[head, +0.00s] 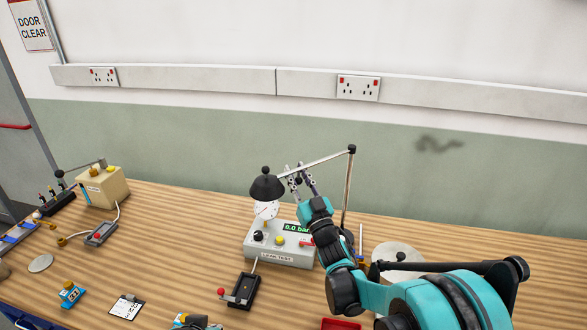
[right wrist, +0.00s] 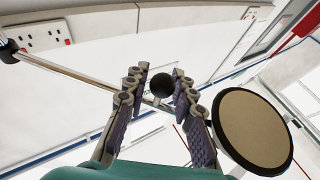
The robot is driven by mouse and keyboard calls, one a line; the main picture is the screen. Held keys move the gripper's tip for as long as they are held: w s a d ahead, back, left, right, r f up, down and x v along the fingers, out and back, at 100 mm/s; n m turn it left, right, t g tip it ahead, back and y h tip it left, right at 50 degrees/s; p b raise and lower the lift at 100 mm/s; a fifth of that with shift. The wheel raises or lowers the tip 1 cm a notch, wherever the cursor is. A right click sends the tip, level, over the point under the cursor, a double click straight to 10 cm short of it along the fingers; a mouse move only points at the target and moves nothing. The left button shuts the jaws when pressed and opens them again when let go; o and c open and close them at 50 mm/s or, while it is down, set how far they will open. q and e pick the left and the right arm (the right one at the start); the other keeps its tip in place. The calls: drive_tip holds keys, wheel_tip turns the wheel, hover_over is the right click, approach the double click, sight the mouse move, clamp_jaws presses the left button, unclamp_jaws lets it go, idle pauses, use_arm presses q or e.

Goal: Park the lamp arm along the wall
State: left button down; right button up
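The lamp has a black shade (head: 267,187) over the grey leak test box. Its thin metal lamp arm (head: 325,158) runs right and slightly up to a black joint on top of an upright post (head: 347,190). My right gripper (head: 296,172) is at the shade end of the lamp arm, fingers apart. In the right wrist view the lamp arm (right wrist: 65,74) passes behind one finger into the gap between the fingers (right wrist: 161,82). A black ball (right wrist: 162,85) shows in the gap, and the round tan face of the lamp head (right wrist: 252,128) is beside the other finger. Contact cannot be told.
The leak test box (head: 280,252) stands under the lamp. A black lever unit (head: 240,291) is in front of it, and a round grey disc (head: 398,255) lies behind my right arm. A beige box (head: 101,187) is at the far left. The green wall (head: 200,140) backs the bench.

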drive_tip(key=shift+x, duration=1.2)
clamp_jaws()
drive_tip(key=shift+d, duration=0.1)
